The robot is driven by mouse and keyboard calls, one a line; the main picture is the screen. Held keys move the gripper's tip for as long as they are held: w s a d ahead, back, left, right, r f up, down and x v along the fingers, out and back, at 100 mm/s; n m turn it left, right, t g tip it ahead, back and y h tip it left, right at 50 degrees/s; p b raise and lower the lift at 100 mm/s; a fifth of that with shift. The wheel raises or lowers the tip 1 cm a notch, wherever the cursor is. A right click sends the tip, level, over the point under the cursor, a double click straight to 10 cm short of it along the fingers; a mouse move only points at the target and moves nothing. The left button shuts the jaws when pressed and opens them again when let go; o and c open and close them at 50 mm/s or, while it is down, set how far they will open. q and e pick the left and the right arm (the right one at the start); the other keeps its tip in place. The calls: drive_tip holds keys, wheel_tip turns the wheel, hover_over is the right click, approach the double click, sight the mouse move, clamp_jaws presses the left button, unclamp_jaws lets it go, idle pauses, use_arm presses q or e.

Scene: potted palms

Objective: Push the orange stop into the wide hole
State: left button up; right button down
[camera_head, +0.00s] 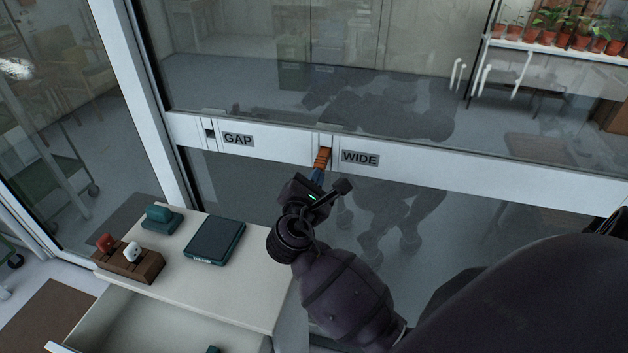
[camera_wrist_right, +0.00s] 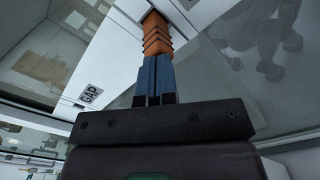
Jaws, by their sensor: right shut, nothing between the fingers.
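The orange stop (camera_head: 322,158) is ribbed and sits at the hole (camera_head: 326,141) beside the WIDE label (camera_head: 360,158) on the white crossbar, with its outer part sticking out. It also shows in the right wrist view (camera_wrist_right: 157,34), its far end against the white bar. My right gripper (camera_head: 318,174) is shut, its blue fingertips (camera_wrist_right: 156,60) together at the outer end of the stop, not around it. How deep the stop sits in the hole is hidden. My left gripper is not in view.
A second hole (camera_head: 210,133) is by the GAP label (camera_head: 238,139). On the cabinet (camera_head: 243,291), left, are a wooden block (camera_head: 140,267) holding a red and a white piece, a teal object (camera_head: 161,220) and a dark tray (camera_head: 214,241). Its drawer (camera_head: 150,325) is open. Glass panes border the crossbar.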

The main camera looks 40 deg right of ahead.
drive_tip(key=shift+w+d, duration=0.3)
drive_tip(key=shift+d, duration=0.05)
idle(0.5)
drive_tip(key=shift+w+d, duration=0.25)
drive_tip(key=shift+d, duration=0.05)
drive_tip(key=shift+w+d, duration=0.1)
drive_tip(key=shift+d, duration=0.05)
